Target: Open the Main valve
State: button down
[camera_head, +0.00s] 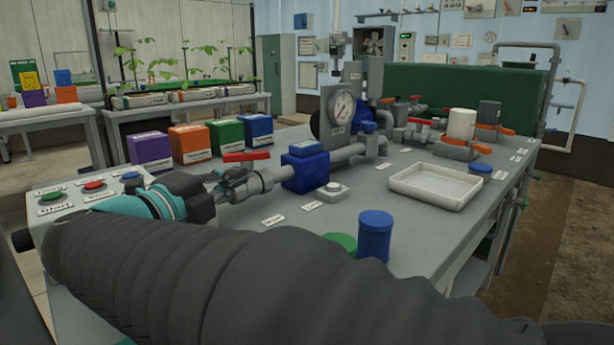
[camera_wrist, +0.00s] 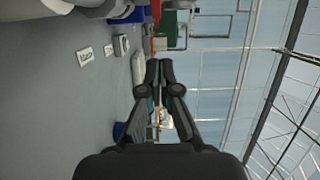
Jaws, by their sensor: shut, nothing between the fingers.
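A valve with a red lever handle (camera_head: 246,156) sits on the grey pipe at the left end of the skid table, beside a blue pipe block (camera_head: 306,172). The label (camera_head: 273,220) in front of it is too small to read, so I cannot confirm that this is the Main valve. My gripper (camera_head: 222,188) is close to the left of this valve and just below the handle; whether it touches is unclear. In the wrist view my gripper (camera_wrist: 160,75) has its fingertips together with nothing between them. The red handle is not clearly visible there.
Several orange-handled valves (camera_head: 458,143) stand farther right. A white tray (camera_head: 435,186), a blue cup (camera_head: 374,235) and a white button box (camera_head: 333,192) occupy the table front. Coloured boxes (camera_head: 190,144) line the back left. A button panel (camera_head: 92,190) lies left of my gripper.

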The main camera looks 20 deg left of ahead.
aim_at(264, 155)
jog(key=shift+w+a+p, duration=0.1)
jog(key=shift+w+a, duration=0.05)
jog(key=shift+w, duration=1.3)
jog(key=shift+w+a+p, duration=0.1)
jog(key=shift+w+a, duration=0.1)
jog(key=shift+w, duration=1.3)
jog(key=shift+w+a+p, duration=0.1)
jog(key=shift+w+a, duration=0.05)
jog(key=shift+w, duration=1.3)
jog(key=shift+y, duration=0.3)
